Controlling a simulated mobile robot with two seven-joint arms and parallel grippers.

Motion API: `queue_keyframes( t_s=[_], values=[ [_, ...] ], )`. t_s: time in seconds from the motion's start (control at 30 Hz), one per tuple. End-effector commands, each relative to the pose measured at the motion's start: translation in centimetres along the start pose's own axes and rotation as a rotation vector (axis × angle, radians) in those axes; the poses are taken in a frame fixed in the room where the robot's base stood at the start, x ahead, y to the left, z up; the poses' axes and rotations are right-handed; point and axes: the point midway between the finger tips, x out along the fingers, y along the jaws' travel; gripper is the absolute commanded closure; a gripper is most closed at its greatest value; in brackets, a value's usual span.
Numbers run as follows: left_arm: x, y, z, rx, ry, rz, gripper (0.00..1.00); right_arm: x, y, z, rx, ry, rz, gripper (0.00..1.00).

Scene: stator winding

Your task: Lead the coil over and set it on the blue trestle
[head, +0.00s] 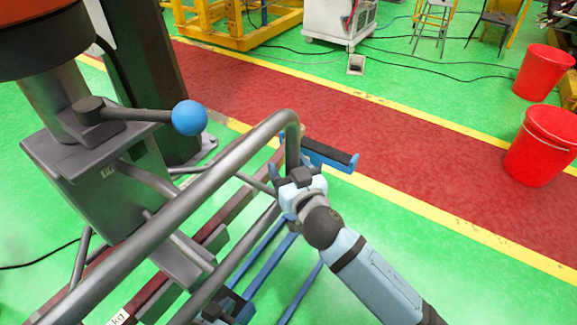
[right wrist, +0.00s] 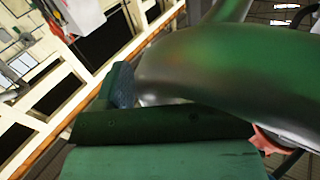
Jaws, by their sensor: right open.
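The coil (head: 180,208), a thick grey bent bar, runs from the lower left up to a rounded bend and turns down there in the head view. My right gripper (head: 293,173) is at the downturned end, jaws open, with the bar between or just in front of its fingers. In the right wrist view the grey coil (right wrist: 215,75) fills much of the picture close to the fingers; contact cannot be told. The blue trestle (head: 350,166) has a dark-topped bar behind my right gripper, and blue beams run below the coil. My left gripper is not seen.
A grey lifting device with a blue-ball lever (head: 189,118) stands over the coil at left. Red buckets (head: 541,146) stand at the right. A white cabinet (head: 338,20) and yellow frame (head: 235,35) are at the back.

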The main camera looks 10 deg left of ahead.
Motion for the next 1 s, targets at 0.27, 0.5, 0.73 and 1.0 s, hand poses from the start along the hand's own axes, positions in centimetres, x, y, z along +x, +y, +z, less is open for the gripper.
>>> queue_keyframes(
  t_s=[0.27, 0.5, 0.73, 1.0],
  values=[
    [-0.04, 0.26, -0.02, -0.001, 0.000, 0.004, 1.00, -0.01, -0.01, 0.03, 0.000, 0.000, 0.000, 0.57],
    [-0.06, 0.30, -0.08, -0.002, 0.000, 0.005, 1.00, -0.03, -0.02, 0.03, 0.000, 0.000, 0.000, 1.00],
    [-0.06, 0.30, -0.09, -0.002, 0.000, 0.005, 1.00, -0.04, -0.03, 0.04, 0.000, 0.000, -0.001, 0.96],
    [-0.06, 0.27, -0.09, -0.002, 0.001, 0.004, 1.00, -0.04, -0.03, 0.04, 0.000, -0.001, -0.001, 1.00]
  ],
)
